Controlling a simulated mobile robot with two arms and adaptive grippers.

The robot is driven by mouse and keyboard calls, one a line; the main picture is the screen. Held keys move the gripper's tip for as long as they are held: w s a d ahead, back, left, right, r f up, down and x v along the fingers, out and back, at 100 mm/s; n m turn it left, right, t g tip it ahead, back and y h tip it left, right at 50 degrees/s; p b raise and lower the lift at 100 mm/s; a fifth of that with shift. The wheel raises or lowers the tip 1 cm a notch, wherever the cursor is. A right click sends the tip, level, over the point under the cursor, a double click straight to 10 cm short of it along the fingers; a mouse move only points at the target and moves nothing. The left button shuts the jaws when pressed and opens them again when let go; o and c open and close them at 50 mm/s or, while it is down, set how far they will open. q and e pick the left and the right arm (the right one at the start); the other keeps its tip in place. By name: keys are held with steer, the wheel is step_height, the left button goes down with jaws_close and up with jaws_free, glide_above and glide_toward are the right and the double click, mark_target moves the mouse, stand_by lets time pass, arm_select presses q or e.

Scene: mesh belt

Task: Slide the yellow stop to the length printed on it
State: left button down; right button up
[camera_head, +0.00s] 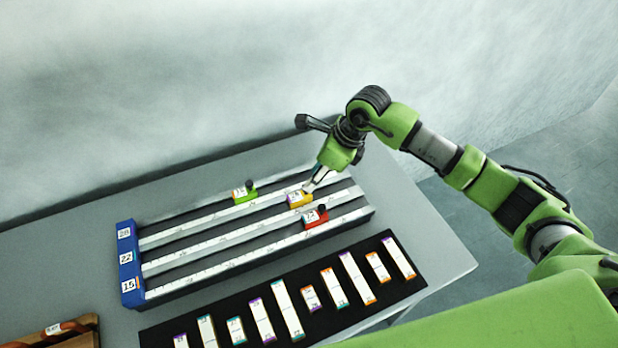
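The yellow stop (301,201) sits on the middle rail (215,246) of a three-rail rack, toward its right end. It carries a white label with print too small to read surely. My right gripper (308,187) comes down from the upper right, with its fingertips at the yellow stop's upper right side. They look narrow and close together; I cannot tell whether they grip the stop. No black knob shows on the yellow stop; the fingertips may cover it. My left gripper is not in view.
A green stop (244,192) is on the back rail and a red stop (316,217) on the front rail, both with black knobs. A blue end block (129,281) has number labels. A black mat (165,332) holds several labelled strips. A wooden tray (83,340) is lower left.

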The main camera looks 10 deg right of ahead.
steer(key=shift+p+x, duration=0.35)
steer(key=shift+x, duration=1.75)
jaws_close()
steer(key=a+b, duration=0.1)
steer(key=a, duration=0.2)
steer(key=s+a, duration=0.1)
steer(key=a, duration=0.2)
steer(key=s+a+b, duration=0.1)
steer(key=a, duration=0.2)
steer(key=shift+a+b, duration=0.1)
steer(key=shift+b, duration=0.2)
steer(key=shift+a, duration=0.25)
steer(key=shift+d, duration=0.1)
jaws_free()
steer(key=shift+d, duration=0.1)
steer(key=shift+d, duration=0.1)
